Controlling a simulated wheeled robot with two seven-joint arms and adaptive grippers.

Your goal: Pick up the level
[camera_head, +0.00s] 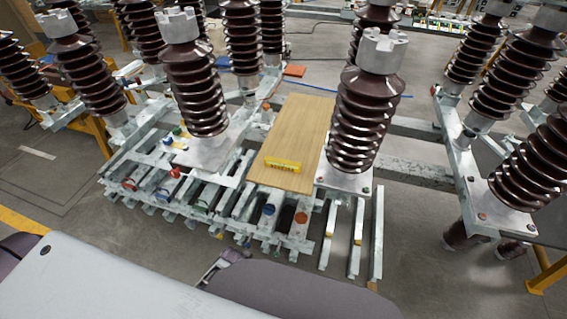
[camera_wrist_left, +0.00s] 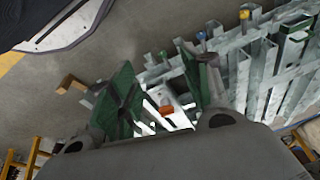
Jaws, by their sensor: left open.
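The level (camera_head: 283,166) is a small yellow bar with dark marks. It lies on a light wooden board (camera_head: 300,118) that rests on the metal frame in the middle of the head view. The level cannot be made out in the left wrist view. My left gripper (camera_wrist_left: 162,80) is open in the left wrist view, its two dark green fingers spread apart. Metal bars and a small orange-red piece show behind and between the fingers, and nothing is visibly held. My right gripper cannot be made out in either view.
Tall brown ribbed insulators stand on both sides of the board, one close at the left (camera_head: 194,88) and one close at the right (camera_head: 360,118). Metal rails (camera_head: 235,205) with coloured caps lie in front. Grey floor (camera_head: 420,265) is open at the lower right.

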